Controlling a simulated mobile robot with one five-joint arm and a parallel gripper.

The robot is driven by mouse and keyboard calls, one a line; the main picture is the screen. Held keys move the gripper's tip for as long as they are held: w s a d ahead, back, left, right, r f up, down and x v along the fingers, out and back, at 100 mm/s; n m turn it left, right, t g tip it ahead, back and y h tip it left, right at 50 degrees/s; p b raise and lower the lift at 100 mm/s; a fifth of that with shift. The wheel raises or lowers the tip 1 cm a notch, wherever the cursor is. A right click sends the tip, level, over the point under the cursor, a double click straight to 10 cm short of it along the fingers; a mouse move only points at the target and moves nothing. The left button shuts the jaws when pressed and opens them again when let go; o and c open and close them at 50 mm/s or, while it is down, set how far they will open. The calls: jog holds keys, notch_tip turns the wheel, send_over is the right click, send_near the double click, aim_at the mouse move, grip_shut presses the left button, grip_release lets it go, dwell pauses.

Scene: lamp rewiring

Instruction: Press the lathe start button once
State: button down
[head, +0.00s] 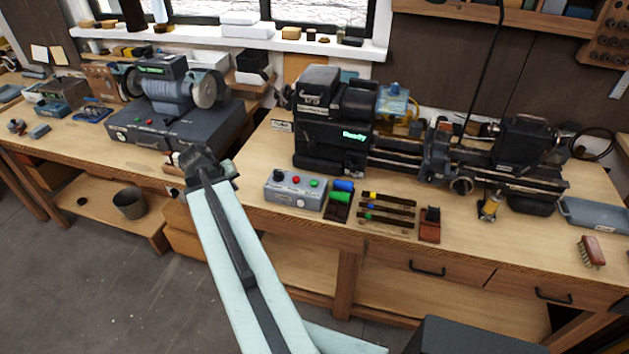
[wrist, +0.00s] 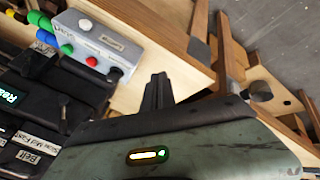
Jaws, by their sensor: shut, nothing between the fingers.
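The lathe (head: 420,145) stands on the bench at right of centre, its small screen (head: 354,136) showing green "Ready". In front of it sits a grey control box (head: 285,197) with a black knob (head: 280,175), a red button (head: 296,180), a green button (head: 314,183) and a white round part on its front. In the wrist view the box (wrist: 105,38) is at upper left, with its green button (wrist: 68,48) and red button (wrist: 91,61) clear. My gripper (wrist: 158,80) is shut and empty, apart from the box. In the head view its wrist end is left of the box; fingertips are unclear.
A grinder (head: 170,100) sits on the left bench. A gap separates the two benches.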

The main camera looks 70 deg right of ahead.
jog(key=s+d+r+m+g+h, duration=0.1)
jog(key=s+d+r+m, duration=0.1)
jog(key=s+d, duration=0.75)
notch_tip(320, 180, up, 3)
jog(key=m+g+h, duration=0.2)
send_over(312, 184)
jog(key=shift+d+p, duration=0.15)
jog(key=shift+p, duration=0.3)
notch_tip(312, 184, down, 9)
jog(key=b, duration=0.8)
jog(key=shift+r+b, duration=0.1)
jog(key=shift+b, duration=0.3)
jog(key=shift+f+b, duration=0.4)
